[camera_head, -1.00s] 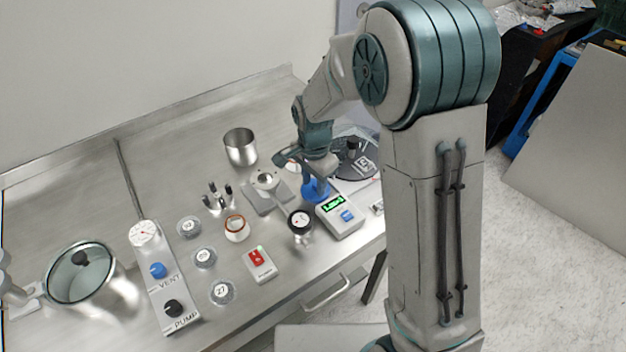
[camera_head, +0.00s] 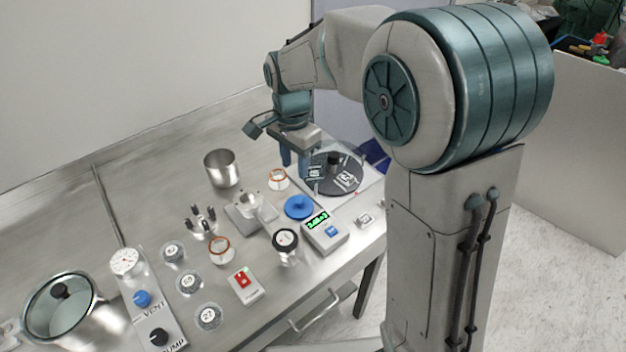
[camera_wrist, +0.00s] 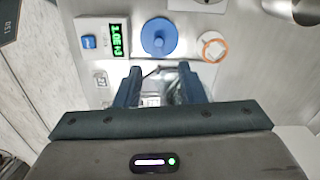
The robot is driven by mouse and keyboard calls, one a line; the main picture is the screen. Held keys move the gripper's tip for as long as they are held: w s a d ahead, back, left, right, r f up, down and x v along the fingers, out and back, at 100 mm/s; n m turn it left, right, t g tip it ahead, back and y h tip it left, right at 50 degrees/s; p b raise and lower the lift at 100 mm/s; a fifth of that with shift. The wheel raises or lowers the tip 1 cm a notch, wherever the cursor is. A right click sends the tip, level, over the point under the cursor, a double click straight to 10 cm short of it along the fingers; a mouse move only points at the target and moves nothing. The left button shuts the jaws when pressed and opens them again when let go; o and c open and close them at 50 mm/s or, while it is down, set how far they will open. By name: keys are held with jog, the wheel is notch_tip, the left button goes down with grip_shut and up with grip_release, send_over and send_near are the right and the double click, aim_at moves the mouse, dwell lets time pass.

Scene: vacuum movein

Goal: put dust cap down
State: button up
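The blue dust cap (camera_head: 299,207) lies on the metal bench, between the small metal fitting block (camera_head: 249,211) and the gauge box with the green display (camera_head: 322,230). In the wrist view the dust cap (camera_wrist: 159,37) is a blue disc with a round knob, lying apart from my fingers. My gripper (camera_head: 296,165) is raised beyond the cap, near the dark round plate (camera_head: 346,176). In the wrist view my gripper (camera_wrist: 160,84) has its two blue fingers spread wide with nothing held between them.
An orange-ringed part (camera_head: 278,179) sits near the cap. A metal cup (camera_head: 221,168), a black-topped gauge (camera_head: 285,243), a red switch box (camera_head: 244,284) and several round labelled pieces stand around. A glass-lidded pot (camera_head: 62,305) is at far left. Bare bench shows at back left.

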jog(key=s+d+r+n+t, duration=0.1)
jog(key=s+d+n, duration=0.3)
jog(key=s+d, duration=0.3)
jog(key=s+d+r+n+t, duration=0.1)
jog(key=s+d+n, duration=0.4)
jog(key=s, duration=0.7)
jog(key=shift+d+r+n+t, duration=0.3)
jog(key=shift+d+t, duration=0.2)
jog(key=shift+d, duration=0.5)
